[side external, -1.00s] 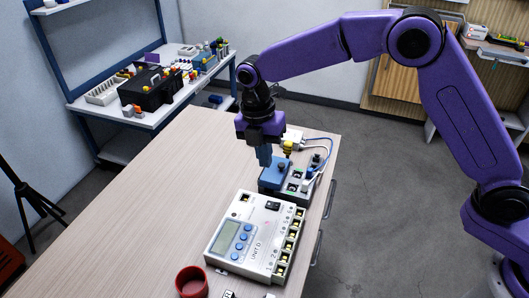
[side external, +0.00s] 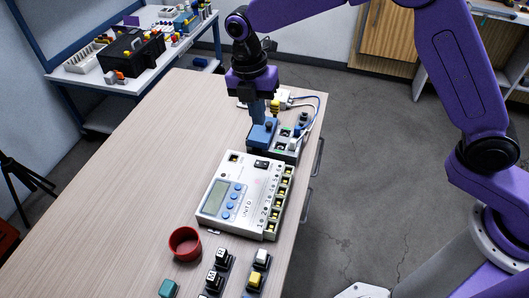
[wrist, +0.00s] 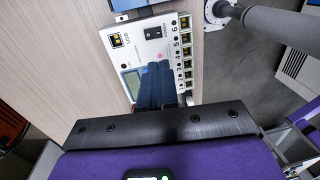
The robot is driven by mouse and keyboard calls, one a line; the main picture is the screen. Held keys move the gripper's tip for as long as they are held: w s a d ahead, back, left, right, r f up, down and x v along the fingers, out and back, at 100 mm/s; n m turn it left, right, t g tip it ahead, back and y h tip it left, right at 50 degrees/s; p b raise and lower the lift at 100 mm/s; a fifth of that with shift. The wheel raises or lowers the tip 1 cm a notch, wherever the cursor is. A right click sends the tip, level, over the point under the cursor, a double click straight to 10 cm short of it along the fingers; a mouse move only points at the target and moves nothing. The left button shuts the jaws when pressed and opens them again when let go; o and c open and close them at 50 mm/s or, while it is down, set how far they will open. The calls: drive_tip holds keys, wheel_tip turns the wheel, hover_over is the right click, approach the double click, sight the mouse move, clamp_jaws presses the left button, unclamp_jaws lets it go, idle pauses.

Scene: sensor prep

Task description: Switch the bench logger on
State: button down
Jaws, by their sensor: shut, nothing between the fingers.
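The bench logger appears to be the white unit labelled UNIT D (side external: 216,222), flat on the table. It has a grey display (side external: 217,197), blue buttons and a row of numbered ports. Its black rocker switch (side external: 261,164) is near the far edge; it also shows in the wrist view (wrist: 152,32). I cannot tell the switch's position. My gripper (side external: 258,122) is shut and empty, pointing down beyond the unit, by a blue block (side external: 262,134). In the wrist view my fingers (wrist: 155,72) cover part of the unit's face. Contact with the block cannot be told.
Behind the unit stands a grey box with sockets (side external: 289,146) and looping cables (side external: 318,105). A red cup (side external: 185,244) and several small coloured-key switches (side external: 222,256) lie in front. The table's left side (side external: 130,170) is clear. A side bench (side external: 137,69) holds other gear.

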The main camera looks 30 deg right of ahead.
sight(267, 164)
drive_tip(key=shift+f, duration=0.15)
drive_tip(key=f, duration=0.9)
drive_tip(key=s+d+f, duration=0.1)
drive_tip(key=f, duration=0.3)
drive_tip(key=shift+s+d+f, duration=0.1)
drive_tip(key=shift+f, duration=0.25)
drive_tip(key=shift+d+f, duration=0.1)
drive_tip(key=shift+f, duration=0.15)
drive_tip(key=shift+w+a+r, duration=0.2)
drive_tip(key=shift+w+a, duration=0.4)
drive_tip(key=shift+a, duration=0.1)
